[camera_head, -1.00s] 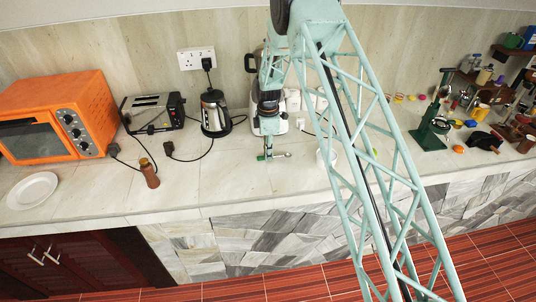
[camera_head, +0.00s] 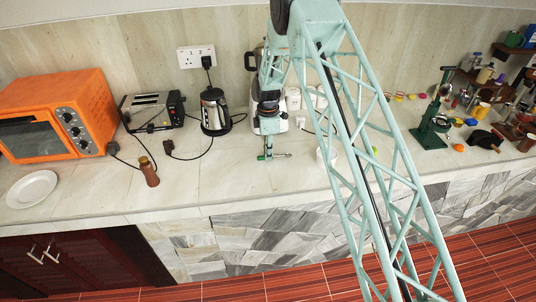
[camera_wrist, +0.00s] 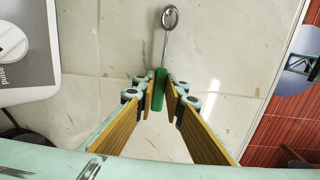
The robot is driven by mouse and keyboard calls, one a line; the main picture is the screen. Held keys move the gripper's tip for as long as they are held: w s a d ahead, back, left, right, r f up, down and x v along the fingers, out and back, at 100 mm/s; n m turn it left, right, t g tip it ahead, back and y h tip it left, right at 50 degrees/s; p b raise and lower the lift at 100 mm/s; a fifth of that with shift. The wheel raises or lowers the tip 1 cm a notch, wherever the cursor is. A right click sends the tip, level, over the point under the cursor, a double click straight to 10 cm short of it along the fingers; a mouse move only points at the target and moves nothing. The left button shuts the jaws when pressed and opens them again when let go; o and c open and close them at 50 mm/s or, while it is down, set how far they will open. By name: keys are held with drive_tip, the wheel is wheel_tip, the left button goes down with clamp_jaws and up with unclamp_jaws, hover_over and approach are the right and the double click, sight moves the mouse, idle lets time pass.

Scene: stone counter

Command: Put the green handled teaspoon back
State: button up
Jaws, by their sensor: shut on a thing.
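The teaspoon has a green handle (camera_wrist: 159,92) and a metal bowl (camera_wrist: 169,18) that points away from my gripper in the wrist view. My gripper (camera_wrist: 160,95) is shut on the green handle, with one yellow-lined finger on each side. In the head view the teaspoon (camera_head: 283,156) lies to the right of my gripper (camera_head: 266,156), low over the front part of the counter. I cannot tell whether the spoon still touches the stone.
A white appliance (camera_wrist: 28,50) stands at the left of the wrist view. A brown bottle (camera_head: 149,172), a plate (camera_head: 32,190) and a kettle (camera_head: 214,112) are further left. The counter's front edge is close.

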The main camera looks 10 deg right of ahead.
drive_tip(key=shift+f, duration=0.2)
drive_tip(key=o, duration=0.9)
drive_tip(key=shift+r, duration=0.15)
drive_tip(key=shift+r, duration=5.85)
